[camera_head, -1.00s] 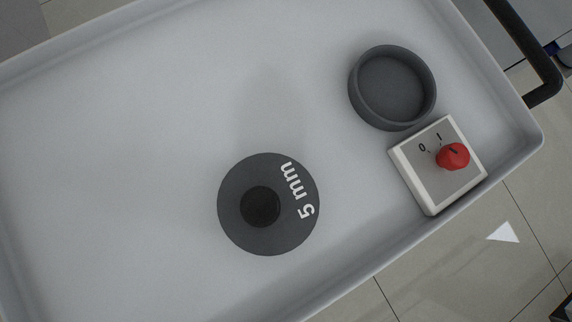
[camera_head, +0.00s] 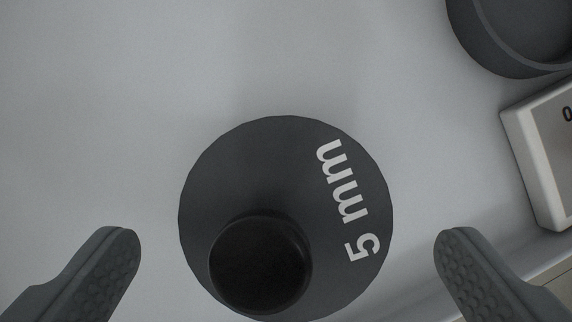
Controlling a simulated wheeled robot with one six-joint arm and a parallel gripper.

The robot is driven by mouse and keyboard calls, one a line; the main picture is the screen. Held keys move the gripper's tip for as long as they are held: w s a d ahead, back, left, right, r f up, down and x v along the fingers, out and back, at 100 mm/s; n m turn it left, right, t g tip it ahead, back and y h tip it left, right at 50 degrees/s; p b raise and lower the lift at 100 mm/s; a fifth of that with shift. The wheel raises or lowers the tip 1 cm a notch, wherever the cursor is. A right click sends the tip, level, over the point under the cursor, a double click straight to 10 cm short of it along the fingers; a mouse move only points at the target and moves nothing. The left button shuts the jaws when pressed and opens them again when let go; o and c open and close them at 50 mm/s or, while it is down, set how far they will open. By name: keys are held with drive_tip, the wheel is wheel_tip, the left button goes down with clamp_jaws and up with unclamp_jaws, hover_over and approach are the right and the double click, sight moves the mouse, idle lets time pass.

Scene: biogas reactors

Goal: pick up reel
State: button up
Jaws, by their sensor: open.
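The reel (camera_head: 285,175) is a dark grey disc marked "5 mm" in white, with a round black knob (camera_head: 260,262) rising from it toward the camera. It stands on the light grey tray (camera_head: 90,90). My gripper (camera_head: 288,245) is open, with one textured finger to the left of the reel and one to the right. Both fingers are apart from the reel, with a gap on each side. The reel's lower edge is near the bottom of the picture.
A dark grey round dish (camera_head: 500,45) lies at the upper right, partly out of frame. A white switch box (camera_head: 535,165) stands below it, near the tray's edge at the right. The tray is clear to the left of and above the reel.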

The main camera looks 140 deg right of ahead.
sight(287, 204)
drive_tip(key=shift+x, duration=2.85)
drive_tip(key=shift+s+d, duration=0.1)
drive_tip(key=c, duration=1)
